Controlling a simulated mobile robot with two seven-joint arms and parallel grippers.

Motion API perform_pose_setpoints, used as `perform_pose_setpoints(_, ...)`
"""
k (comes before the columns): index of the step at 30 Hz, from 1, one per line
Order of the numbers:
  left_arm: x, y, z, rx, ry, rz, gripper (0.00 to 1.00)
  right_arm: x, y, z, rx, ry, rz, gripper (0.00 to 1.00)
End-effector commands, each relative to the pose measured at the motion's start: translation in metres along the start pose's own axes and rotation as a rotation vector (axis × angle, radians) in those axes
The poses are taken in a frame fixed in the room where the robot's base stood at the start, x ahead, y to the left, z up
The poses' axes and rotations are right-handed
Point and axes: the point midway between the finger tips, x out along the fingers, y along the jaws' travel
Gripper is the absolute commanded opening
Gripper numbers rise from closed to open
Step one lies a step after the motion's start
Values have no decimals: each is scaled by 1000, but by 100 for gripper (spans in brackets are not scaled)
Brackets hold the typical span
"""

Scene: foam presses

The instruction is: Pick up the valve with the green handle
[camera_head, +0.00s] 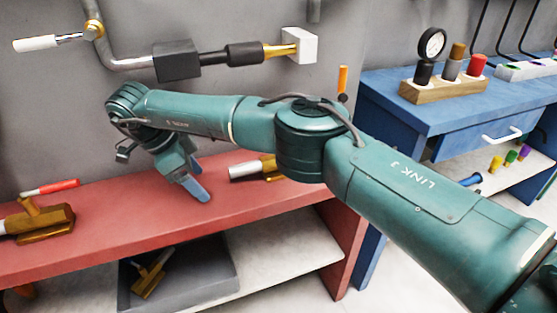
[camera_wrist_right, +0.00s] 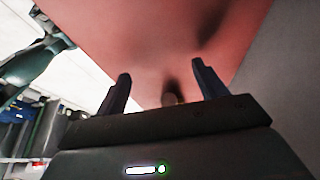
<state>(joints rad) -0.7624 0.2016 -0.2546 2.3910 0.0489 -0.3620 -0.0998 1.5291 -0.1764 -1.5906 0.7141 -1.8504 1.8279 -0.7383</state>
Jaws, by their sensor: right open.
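No green handle shows in either view. On the red bench, a brass valve with a pale pipe end (camera_head: 257,168) lies partly behind my right arm; its handle is hidden. Another brass valve, with a red handle (camera_head: 42,212), lies at the bench's left. My right gripper (camera_head: 190,182) points down over the bench, left of the partly hidden valve and apart from it. In the wrist view its two fingers (camera_wrist_right: 162,88) are spread, with a small brownish thing (camera_wrist_right: 170,100), too dark to identify, seen beyond the gap. My left gripper is out of view.
The red bench (camera_head: 100,230) has free room between the two valves. A grey bin (camera_head: 205,285) with a brass valve (camera_head: 150,276) sits on the shelf below. A pipe with a white-handled valve (camera_head: 93,30) runs along the wall. A blue bench (camera_head: 400,115) stands right.

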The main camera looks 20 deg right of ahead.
Motion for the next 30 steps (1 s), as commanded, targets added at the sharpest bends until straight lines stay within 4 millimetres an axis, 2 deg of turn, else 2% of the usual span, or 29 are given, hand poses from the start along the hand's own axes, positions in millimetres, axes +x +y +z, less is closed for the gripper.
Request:
perform_pose_setpoints(1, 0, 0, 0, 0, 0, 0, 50, 5, -1, -11, 1, 0, 2, 71)
perform_pose_setpoints(15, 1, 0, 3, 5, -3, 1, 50, 41, 0, -98, 2, -1, 1, 71)
perform_pose_setpoints(23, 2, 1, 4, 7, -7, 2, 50, 49, 0, -116, 0, -1, 1, 71)
perform_pose_setpoints(30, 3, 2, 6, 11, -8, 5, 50, 64, 0, -151, 2, -1, 2, 71)
